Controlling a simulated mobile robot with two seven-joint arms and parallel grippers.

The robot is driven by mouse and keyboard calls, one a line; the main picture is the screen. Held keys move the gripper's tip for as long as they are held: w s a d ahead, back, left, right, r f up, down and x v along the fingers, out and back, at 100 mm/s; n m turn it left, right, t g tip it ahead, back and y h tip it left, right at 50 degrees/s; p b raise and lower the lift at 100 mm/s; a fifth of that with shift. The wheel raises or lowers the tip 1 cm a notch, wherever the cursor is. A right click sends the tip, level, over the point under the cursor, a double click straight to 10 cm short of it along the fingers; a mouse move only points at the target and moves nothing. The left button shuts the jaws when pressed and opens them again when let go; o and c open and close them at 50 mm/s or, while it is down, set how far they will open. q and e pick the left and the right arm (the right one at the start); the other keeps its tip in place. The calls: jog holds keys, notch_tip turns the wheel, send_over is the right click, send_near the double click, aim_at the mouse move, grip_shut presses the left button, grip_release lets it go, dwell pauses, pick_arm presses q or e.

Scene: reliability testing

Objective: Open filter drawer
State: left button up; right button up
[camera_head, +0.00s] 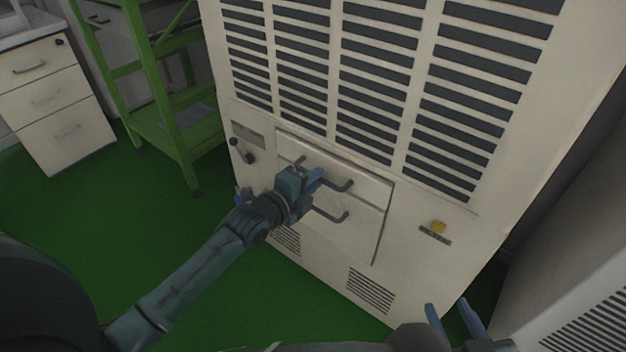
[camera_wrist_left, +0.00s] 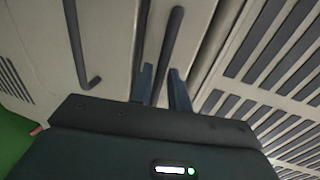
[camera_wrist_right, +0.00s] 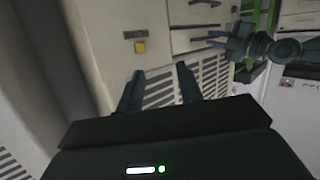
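The white machine (camera_head: 300,110) has two stacked drawer fronts low on its face. The upper drawer front (camera_head: 365,178) has a dark bar handle (camera_head: 340,186); the lower drawer front (camera_head: 360,225) has a similar handle (camera_head: 335,217). My left gripper (camera_head: 316,177) is at the upper handle. In the left wrist view its two fingers (camera_wrist_left: 163,88) are apart, with the handle bar (camera_wrist_left: 173,40) running between them; contact is unclear. The other handle (camera_wrist_left: 78,50) is to the left there. My right gripper (camera_head: 453,312) is open and empty, low in front of the machine; its fingers (camera_wrist_right: 160,88) are spread.
Another white unit (camera_head: 580,290) is at the right. Green floor (camera_head: 60,220) is clear at left.

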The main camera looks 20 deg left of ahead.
pick_arm(q)
grip_shut()
